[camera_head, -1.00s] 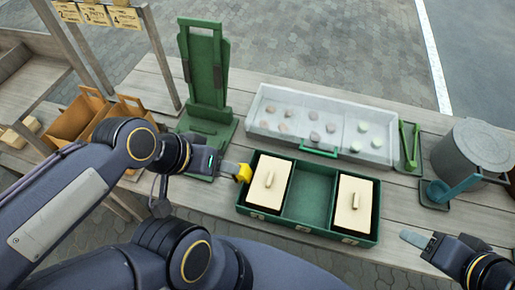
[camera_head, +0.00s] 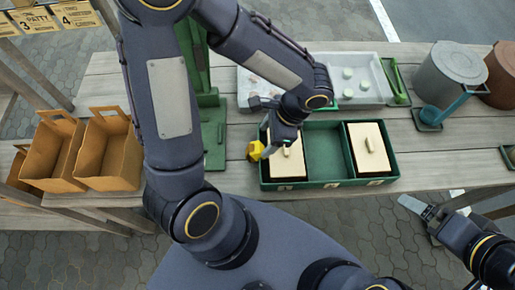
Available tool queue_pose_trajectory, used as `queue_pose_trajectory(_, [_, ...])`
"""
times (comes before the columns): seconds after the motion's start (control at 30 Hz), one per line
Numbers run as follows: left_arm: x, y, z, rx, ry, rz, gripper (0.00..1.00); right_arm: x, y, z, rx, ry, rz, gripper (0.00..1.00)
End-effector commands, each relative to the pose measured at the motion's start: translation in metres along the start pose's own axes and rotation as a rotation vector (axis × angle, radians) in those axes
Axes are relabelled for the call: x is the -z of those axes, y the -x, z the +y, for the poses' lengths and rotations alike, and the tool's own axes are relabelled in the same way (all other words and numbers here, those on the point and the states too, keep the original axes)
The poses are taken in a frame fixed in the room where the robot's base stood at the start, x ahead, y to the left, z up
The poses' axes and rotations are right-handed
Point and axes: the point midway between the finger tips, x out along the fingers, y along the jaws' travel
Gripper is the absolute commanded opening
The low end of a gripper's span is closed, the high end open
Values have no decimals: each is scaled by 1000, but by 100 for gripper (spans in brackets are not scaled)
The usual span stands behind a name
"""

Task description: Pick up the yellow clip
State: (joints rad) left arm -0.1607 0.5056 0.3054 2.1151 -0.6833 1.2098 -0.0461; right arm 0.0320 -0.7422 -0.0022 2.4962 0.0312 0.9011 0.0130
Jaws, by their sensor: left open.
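The yellow clip (camera_head: 255,150) shows at the left edge of the green compartment tray (camera_head: 325,151). Whether it is fixed on the rim or stands just beside it, I cannot tell. My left gripper (camera_head: 270,138) points down right beside and above the clip, over the tray's left end. It is open, and its fingers are partly hidden by my wrist. My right gripper (camera_head: 413,205) is at the lower right, off the table's front edge and away from the clip. Its jaw gap is not clear.
The tray has two cream lidded compartments (camera_head: 371,163) with an empty one between. Behind it is a pale tray (camera_head: 359,58) with round pieces. A green stand (camera_head: 213,145) is left, brown boxes (camera_head: 108,155) further left, and a grey pot (camera_head: 447,72) at right.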

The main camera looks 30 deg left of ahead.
Motion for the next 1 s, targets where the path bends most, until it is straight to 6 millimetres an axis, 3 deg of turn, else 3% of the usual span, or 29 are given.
queue_pose_trajectory(0.5, [1,-67,-3,-5,1,-2,61,1,2,-1,0,0,0,100])
queue_pose_trajectory(0.8, [1,-71,-4,-2,3,1,61,1,2,-1,0,0,0,100])
queue_pose_trajectory(1.0, [1,-71,-4,-2,3,1,35,1,2,-1,0,0,0,100])
